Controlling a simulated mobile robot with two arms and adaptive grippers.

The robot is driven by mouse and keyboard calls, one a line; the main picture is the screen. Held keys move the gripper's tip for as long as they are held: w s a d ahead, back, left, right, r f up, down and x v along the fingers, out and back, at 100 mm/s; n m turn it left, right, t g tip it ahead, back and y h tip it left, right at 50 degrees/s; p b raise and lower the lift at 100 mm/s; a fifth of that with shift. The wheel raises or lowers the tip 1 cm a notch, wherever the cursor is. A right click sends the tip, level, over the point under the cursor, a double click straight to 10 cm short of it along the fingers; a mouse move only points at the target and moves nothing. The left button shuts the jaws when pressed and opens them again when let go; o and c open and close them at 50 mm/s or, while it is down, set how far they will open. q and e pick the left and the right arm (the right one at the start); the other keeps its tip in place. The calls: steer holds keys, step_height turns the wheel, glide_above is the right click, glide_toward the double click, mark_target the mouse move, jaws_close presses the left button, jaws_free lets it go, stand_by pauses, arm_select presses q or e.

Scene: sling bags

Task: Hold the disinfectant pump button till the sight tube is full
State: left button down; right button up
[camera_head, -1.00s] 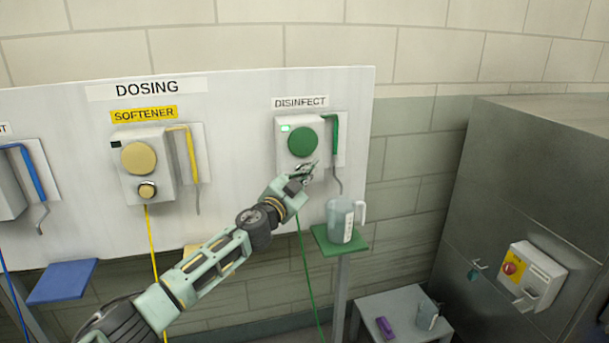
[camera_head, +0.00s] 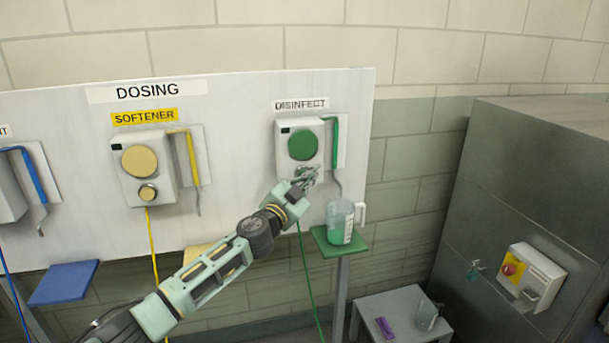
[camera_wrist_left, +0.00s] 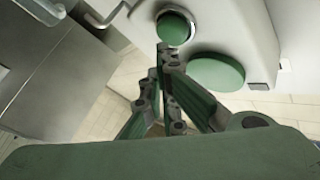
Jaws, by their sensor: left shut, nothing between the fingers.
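The white disinfectant pump (camera_head: 284,145) hangs on the panel under the DISINFECT sign, with a large green disc (camera_head: 302,145) and a small dark display. In the left wrist view its button (camera_wrist_left: 174,27) is green with a silver ring, beside the larger green disc (camera_wrist_left: 217,71). My left gripper (camera_head: 312,176) is shut and empty at the pump's lower part, its fingertips (camera_wrist_left: 164,46) just short of the button in the picture; contact cannot be told. A green tube (camera_head: 335,140) runs down the pump's right side; its fill level cannot be read. A clear jug (camera_head: 340,220) holds green liquid.
The jug stands on a green shelf (camera_head: 325,246). A small table (camera_head: 378,309) and a steel cabinet (camera_head: 490,180) stand to the right.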

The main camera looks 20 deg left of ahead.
arm_select(q)
steer(key=shift+s+d, duration=0.1)
steer(key=s+d+p, duration=0.1)
steer(key=s, duration=0.1)
steer(key=s+d+p, duration=0.1)
steer(key=s, duration=0.1)
steer(key=shift+d, duration=0.4)
stand_by(0.4)
